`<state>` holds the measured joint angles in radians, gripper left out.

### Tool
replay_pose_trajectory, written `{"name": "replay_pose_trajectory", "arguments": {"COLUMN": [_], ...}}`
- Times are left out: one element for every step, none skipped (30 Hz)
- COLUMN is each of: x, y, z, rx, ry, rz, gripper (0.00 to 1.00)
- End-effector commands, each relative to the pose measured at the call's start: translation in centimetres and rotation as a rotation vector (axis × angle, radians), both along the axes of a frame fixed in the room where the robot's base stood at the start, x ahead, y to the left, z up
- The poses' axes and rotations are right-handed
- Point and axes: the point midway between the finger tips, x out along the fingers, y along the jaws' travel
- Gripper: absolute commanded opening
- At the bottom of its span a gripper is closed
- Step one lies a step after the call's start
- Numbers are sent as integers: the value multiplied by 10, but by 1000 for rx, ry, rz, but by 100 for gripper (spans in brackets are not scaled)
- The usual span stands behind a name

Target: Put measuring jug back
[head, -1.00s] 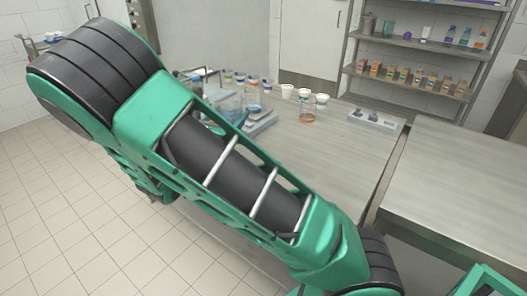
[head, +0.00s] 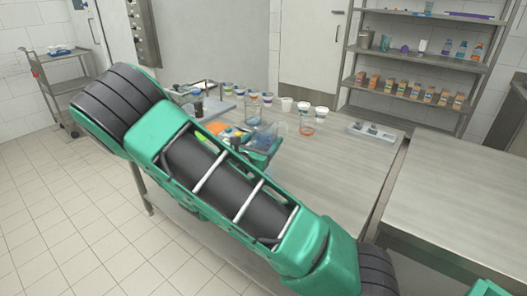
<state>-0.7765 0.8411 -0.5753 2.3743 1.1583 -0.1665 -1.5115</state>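A clear, bluish measuring jug (head: 266,134) shows in the head view beyond my arm, over the middle of the steel table. My gripper (head: 262,148) is close against it, partly hidden by my green and black arm. The fingers are too small and covered to show whether they are open or shut. I cannot tell whether the jug rests on the table or is held. A clear beaker with an orange-red band near its base (head: 307,125) stands upright to the right of the jug.
Several small cups (head: 240,90) stand in a row behind the jug, with white cups (head: 303,106) to their right. A grey tray with slots (head: 375,132) lies at the table's right. The table (head: 335,180) is clear in front. Shelves (head: 420,100) stand behind.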

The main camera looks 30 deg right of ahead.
Motion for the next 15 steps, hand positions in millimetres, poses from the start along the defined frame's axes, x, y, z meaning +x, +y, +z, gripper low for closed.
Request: {"name": "replay_pose_trajectory", "arguments": {"x": [-1, -1, -1, -1, -1, -1, -1, -1, -1, -1, -1, -1, 0, -1, 0], "y": [-3, -4, -5, -5, -5, -5, -5, -5, -5, -5, -5, -5, -5, -5, -5], "z": [-1, -2, -3, -4, -6, -9, -13, -16, -21, -25, -28, -32, -35, -37, -40], "rx": [-2, -2, -2, -2, -2, -3, -3, -4, -5, -5, -4, -4, -4, -4, -3], "ry": [0, -1, -1, -1, 0, 1, 2, 1, 2, 2, 1, 0, 1, 0, -2], "rz": [-1, -1, -1, 0, 0, 0, 1, 1, 0, 0, 0, 0, 0, 0, 0], "gripper": [33, 33, 33, 33, 33, 33, 33, 33, 33, 33, 33, 33, 33, 33, 33]}}
